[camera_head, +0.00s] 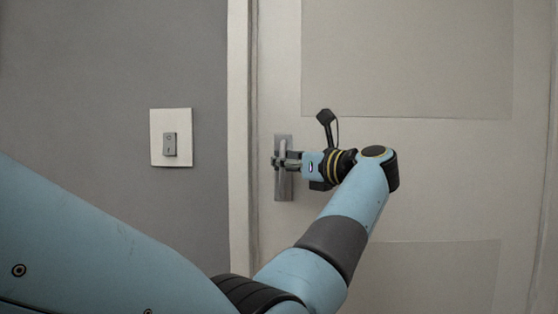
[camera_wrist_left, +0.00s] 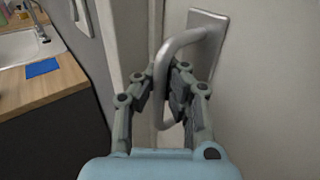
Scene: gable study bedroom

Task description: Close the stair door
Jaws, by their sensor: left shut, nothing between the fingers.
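The stair door (camera_head: 407,180) is a pale panelled door filling the right of the head view; it also shows in the left wrist view (camera_wrist_left: 262,80). Its metal handle plate (camera_head: 283,189) is near its left edge, by the frame. In the left wrist view the curved grey handle (camera_wrist_left: 183,40) comes off its plate and bends down past my fingers. My left gripper (camera_head: 279,162) is at the handle, its fingers shut with nothing held between them; the fingertips (camera_wrist_left: 175,72) are beside the bar. I cannot tell whether the door is latched. My right gripper is not in view.
A pale door frame (camera_head: 238,130) runs along the door's left side. A light switch (camera_head: 171,137) is on the grey wall to its left. In the left wrist view a wooden counter (camera_wrist_left: 58,80) with a sink (camera_wrist_left: 20,43) and a blue cloth (camera_wrist_left: 42,68) is at left.

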